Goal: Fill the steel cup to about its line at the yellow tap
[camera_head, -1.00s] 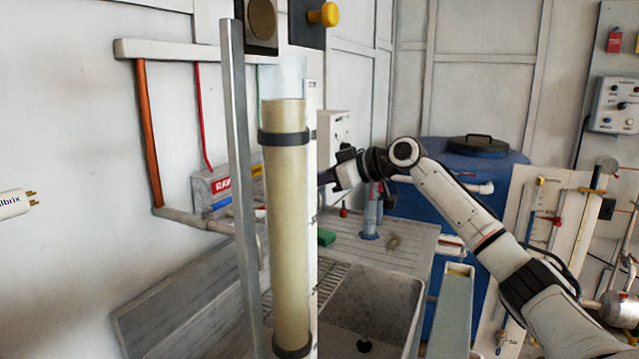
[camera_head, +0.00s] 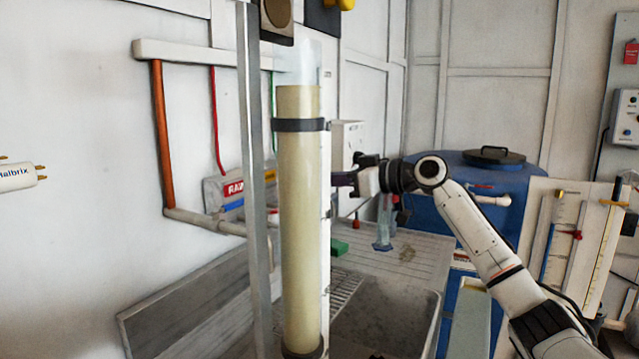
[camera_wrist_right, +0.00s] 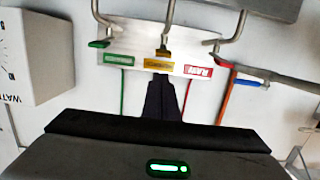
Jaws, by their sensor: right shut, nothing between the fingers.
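In the right wrist view, my right gripper (camera_wrist_right: 161,80) is shut and empty, its dark fingers pointing at a white panel with three taps. The yellow tap (camera_wrist_right: 163,51) is the middle one, with a yellow label (camera_wrist_right: 158,63) below it. The fingertips overlap the area just under that label; I cannot tell whether they touch it. In the head view, my right gripper (camera_head: 342,179) shows only in part beside the tall column, which hides the fingertips. I cannot make out the steel cup in either view. My left gripper is not in view.
A tall filled column (camera_head: 300,220) and a metal post (camera_head: 252,150) block the view of the taps. A sink (camera_head: 385,315) with a drainboard (camera_head: 425,250) lies below my right arm. A green sponge (camera_head: 339,248), glass cylinder (camera_head: 383,225) and blue tank (camera_head: 450,215) stand near.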

